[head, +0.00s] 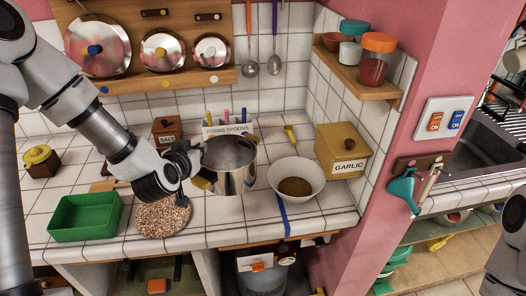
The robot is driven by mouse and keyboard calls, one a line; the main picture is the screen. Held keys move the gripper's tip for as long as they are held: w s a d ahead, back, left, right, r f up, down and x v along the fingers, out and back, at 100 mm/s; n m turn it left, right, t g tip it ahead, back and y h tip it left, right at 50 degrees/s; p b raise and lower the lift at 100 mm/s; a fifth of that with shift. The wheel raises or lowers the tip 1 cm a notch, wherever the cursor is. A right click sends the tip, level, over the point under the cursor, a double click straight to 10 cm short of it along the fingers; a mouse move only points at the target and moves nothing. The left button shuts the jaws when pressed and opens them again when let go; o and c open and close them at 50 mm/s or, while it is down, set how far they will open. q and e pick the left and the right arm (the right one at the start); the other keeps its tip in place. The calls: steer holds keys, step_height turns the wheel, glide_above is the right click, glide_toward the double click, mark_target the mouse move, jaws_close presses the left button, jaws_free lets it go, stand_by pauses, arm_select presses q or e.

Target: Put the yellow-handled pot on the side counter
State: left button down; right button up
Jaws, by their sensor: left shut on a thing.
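A steel pot (236,172) with a yellow handle (202,183) is in the middle of the head view, over the white tiled counter (240,224). My left gripper (194,164) is at the pot's left side and is shut on it. The fingertips are partly hidden against the pot. I cannot tell whether the pot's base touches the tiles. My right arm shows only at the lower right edge, and its gripper is out of view.
A white bowl (297,169) stands close right of the pot, with a garlic box (343,150) beyond. A speckled round mat (163,217) and green tray (86,218) lie left. A spoon box (229,128) stands behind. A pink wall edge (388,165) rises right.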

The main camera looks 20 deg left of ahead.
mark_target(228, 164)
arm_select(q)
step_height(228, 164, down, 10)
steer(key=shift+w+r, duration=0.1)
steer(key=shift+w, duration=0.05)
steer(key=shift+s+r, duration=0.1)
steer(key=shift+s, duration=0.1)
steer(key=c, duration=1.4)
jaws_free()
steer(key=shift+o, duration=0.5)
steer(key=shift+f, duration=0.2)
